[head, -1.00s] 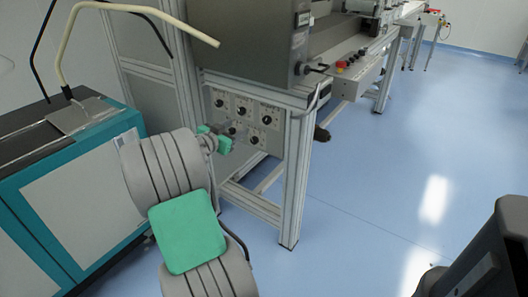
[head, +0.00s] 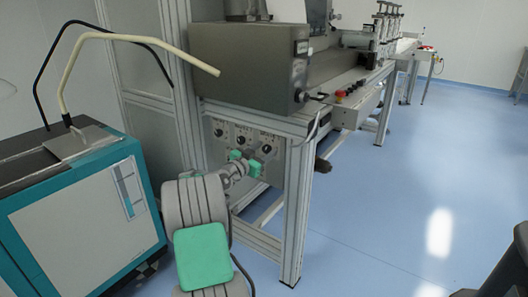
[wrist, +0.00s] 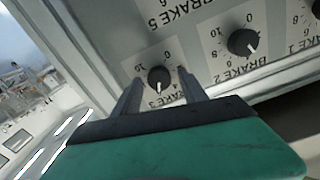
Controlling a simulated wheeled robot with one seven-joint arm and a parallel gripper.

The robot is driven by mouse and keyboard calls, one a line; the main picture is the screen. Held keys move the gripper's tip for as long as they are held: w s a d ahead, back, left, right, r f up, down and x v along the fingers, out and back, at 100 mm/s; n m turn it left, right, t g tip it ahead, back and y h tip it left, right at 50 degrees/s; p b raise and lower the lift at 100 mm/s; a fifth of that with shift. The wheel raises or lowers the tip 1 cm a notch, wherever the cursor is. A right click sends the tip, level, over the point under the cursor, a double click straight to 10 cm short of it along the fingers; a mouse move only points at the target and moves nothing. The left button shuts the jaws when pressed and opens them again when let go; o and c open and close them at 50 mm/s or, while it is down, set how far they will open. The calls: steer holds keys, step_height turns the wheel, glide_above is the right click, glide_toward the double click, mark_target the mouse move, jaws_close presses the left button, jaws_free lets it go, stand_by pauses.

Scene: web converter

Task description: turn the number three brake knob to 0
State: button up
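The number three brake knob (wrist: 158,78) is a black dial on a pale panel, above the upside-down BRAKE 3 label in the wrist view. Its white pointer mark faces down in that picture, toward the label side, away from the 0. My gripper (wrist: 160,78) is open, with one grey finger on each side of the knob in the picture. I cannot tell whether the fingers touch it or how far they are from the panel. In the head view my green-tipped gripper (head: 246,163) is at the knob panel and hides part of it.
The brake 2 knob (wrist: 242,42) is close on the right in the wrist view, with brake 1 beyond. A grey frame leg (head: 297,215) stands right of the panel. A teal-and-white cabinet (head: 80,220) is at left.

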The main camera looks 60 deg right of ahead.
jaws_close()
stand_by(0.3)
